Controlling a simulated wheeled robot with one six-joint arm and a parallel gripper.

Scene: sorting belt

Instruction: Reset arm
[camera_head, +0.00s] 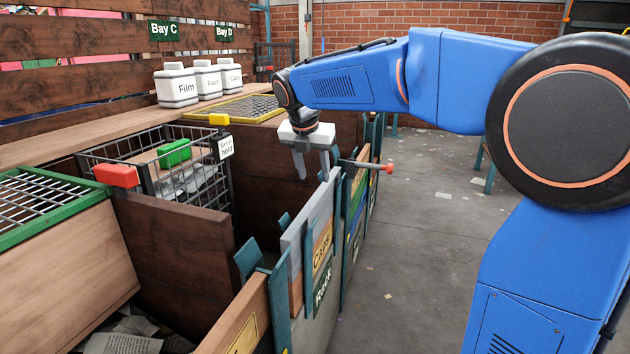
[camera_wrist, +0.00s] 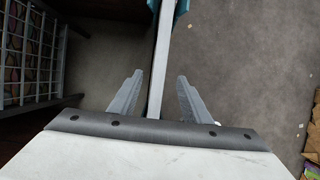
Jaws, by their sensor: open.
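My gripper (camera_head: 314,168) hangs from the end of my blue arm in the head view, pointing down above the top edge of a grey divider panel (camera_head: 317,215). In the wrist view my gripper (camera_wrist: 154,95) shows two grey fingers spread apart with nothing held between them. The panel's pale top edge (camera_wrist: 178,45) runs up the picture between and beyond the fingers. I cannot tell how close the fingers are to it.
A wire basket (camera_head: 230,180) with a red handle and a green item stands left of my gripper. Three white tubs (camera_head: 178,87) sit on the wooden ledge. A red-tipped lever (camera_head: 372,166) sticks out right of my gripper. The floor (camera_head: 430,220) to the right is mostly clear.

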